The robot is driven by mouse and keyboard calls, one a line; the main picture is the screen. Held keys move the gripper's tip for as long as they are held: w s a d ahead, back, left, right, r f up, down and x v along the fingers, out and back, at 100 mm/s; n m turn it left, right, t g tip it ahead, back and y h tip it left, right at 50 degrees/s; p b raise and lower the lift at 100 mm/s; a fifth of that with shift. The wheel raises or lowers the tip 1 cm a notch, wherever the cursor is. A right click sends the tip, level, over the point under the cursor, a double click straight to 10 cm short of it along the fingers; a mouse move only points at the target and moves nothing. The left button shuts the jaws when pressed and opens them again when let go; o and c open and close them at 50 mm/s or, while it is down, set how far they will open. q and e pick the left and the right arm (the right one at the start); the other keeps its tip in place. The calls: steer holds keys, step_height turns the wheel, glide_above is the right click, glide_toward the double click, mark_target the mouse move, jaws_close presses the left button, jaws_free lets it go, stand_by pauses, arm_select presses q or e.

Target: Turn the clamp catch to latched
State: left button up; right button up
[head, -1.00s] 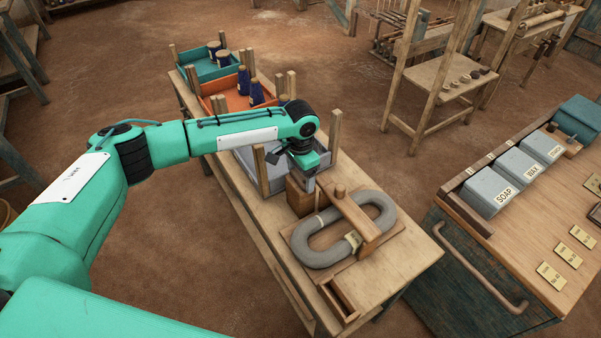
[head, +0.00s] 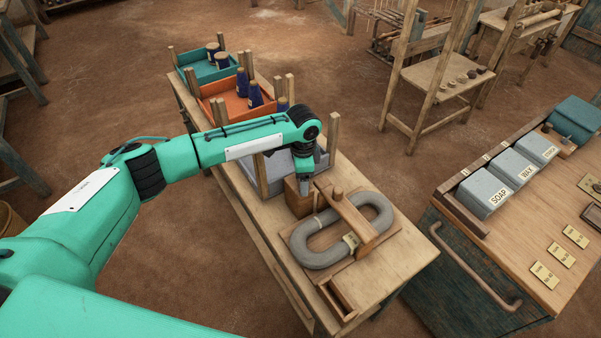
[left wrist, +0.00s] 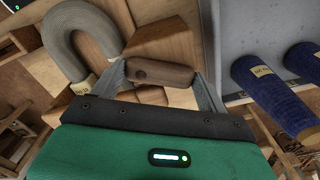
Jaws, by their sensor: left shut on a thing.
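The clamp is a wooden bar (head: 352,222) lying across a grey looped skein (head: 378,205), with a wooden block (head: 296,200) at its far end. In the left wrist view the catch (left wrist: 160,73) is a small dark brown rounded wooden piece over paler wood. My left gripper (left wrist: 165,84) is shut on the catch, one finger at each end of it. In the head view my left gripper (head: 305,190) points down at the block, and the catch is hidden there. The skein (left wrist: 82,35) also shows in the left wrist view. My right gripper is not in view.
A grey tray (head: 248,172), an orange tray (head: 212,92) and a teal tray (head: 190,80) with dark blue cones stand behind on the same bench, between wooden posts. A small open wooden box (head: 338,298) is at the near edge. A cabinet with labelled tins stands right.

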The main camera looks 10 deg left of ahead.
arm_select(q)
steer(key=m, duration=0.3)
steer(key=shift+w+d+r+m+p, duration=0.1)
steer(key=shift+d+m+p, duration=0.25)
steer(key=shift+d+m, duration=0.05)
steer(key=m, duration=0.2)
steer(key=shift+d+m, duration=0.25)
steer(key=shift+m, duration=0.05)
steer(key=m, duration=0.4)
steer(key=d+m, duration=0.1)
steer(key=m, duration=0.1)
steer(key=shift+s, duration=0.3)
steer(key=o, duration=1)
steer(key=shift+r, duration=0.1)
step_height(320, 180, up, 14)
steer(key=b, duration=0.3)
steer(key=shift+f, duration=0.2)
steer(key=shift+s+f, duration=0.1)
